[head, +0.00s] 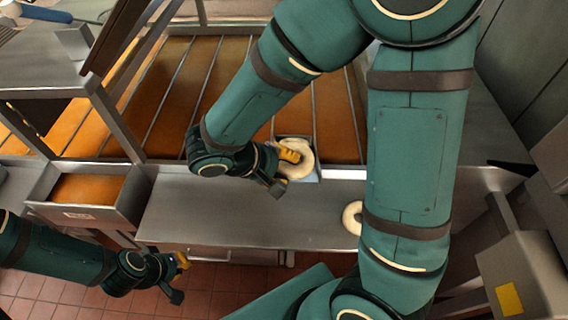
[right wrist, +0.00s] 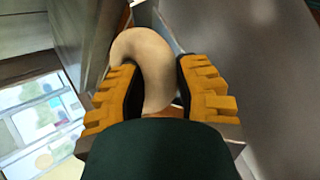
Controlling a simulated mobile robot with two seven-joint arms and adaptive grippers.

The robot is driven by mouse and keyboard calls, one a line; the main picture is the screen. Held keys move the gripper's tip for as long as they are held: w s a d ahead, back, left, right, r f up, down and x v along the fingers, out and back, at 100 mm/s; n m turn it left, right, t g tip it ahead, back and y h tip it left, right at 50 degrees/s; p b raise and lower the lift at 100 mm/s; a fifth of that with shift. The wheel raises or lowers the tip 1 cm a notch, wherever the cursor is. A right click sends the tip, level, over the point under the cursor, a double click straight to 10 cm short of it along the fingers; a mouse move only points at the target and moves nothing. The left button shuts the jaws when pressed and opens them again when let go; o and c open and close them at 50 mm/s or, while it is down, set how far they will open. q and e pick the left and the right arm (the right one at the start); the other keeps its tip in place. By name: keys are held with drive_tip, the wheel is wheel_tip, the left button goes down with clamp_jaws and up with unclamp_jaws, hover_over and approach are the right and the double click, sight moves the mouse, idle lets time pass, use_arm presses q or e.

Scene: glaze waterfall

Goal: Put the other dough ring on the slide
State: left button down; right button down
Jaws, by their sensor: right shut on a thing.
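A pale dough ring (head: 306,165) is held in my right gripper (head: 289,170), above the back edge of the steel counter, at the orange-brown lanes. In the right wrist view the ring (right wrist: 152,65) passes between the two yellow-padded fingers of the right gripper (right wrist: 160,90), shut on its near side. A small light-blue piece (head: 308,178) shows under the ring; I cannot tell whether they touch or whether it is the slide. A second dough ring (head: 349,216) lies on the counter, partly hidden by my right arm. My left gripper (head: 180,278) is open and empty in front of the counter.
The steel counter (head: 205,215) is mostly bare. Behind it are orange-brown lanes (head: 215,75) split by metal bars. A metal bin (head: 90,215) with orange-brown contents stands left. A metal box with a yellow label (head: 535,275) stands at right.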

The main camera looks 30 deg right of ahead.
drive_tip(key=c, duration=0.7)
unclamp_jaws()
drive_tip(key=shift+o, duration=0.2)
drive_tip(key=v, duration=1.2)
idle(0.8)
